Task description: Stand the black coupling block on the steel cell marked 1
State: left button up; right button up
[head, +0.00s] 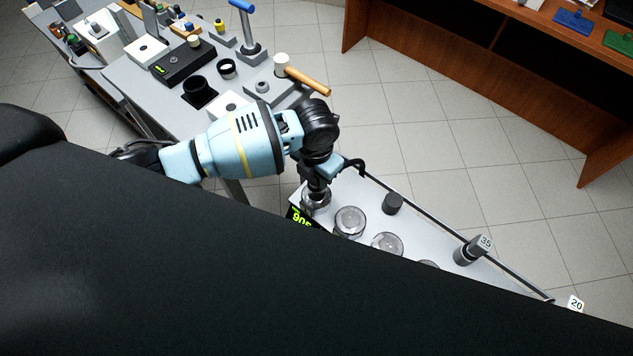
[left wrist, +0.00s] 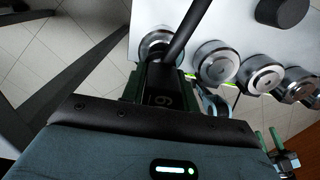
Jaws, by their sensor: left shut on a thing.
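My left gripper (head: 318,184) points down over the leftmost steel cell (head: 316,202) on the white bench top. In the left wrist view the gripper (left wrist: 160,88) is shut on a black block (left wrist: 162,98) with a pale mark like a 6 or 9; it looks like the coupling block. That cell (left wrist: 157,43) shows just beyond the block; I cannot tell whether they touch. Further steel cells (head: 350,221) (head: 387,245) stand in a row to the right, the last partly hidden. No number 1 is readable.
A black round piece (head: 392,203) stands behind the cells. A dark post tagged 35 (head: 468,250) and a tag 20 (head: 576,304) are further right. A green-digit display (head: 300,217) is at the near edge. A cluttered grey bench (head: 140,85) is at left.

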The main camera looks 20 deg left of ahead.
aim_at(317, 185)
pick_arm(q)
notch_tip(317, 185, down, 3)
jog(key=shift+s+r, duration=0.1)
jog(key=shift+s, duration=0.05)
jog(key=shift+f, duration=0.25)
jog(key=shift+d, duration=0.1)
pick_arm(e)
jog(key=shift+w+f, duration=0.1)
jog(key=shift+w, duration=0.25)
pick_arm(q)
jog(key=shift+f, duration=0.2)
pick_arm(e)
jog(key=shift+s+f, duration=0.1)
pick_arm(q)
jog(key=o, duration=1.1)
pick_arm(e)
jog(key=shift+s, duration=0.2)
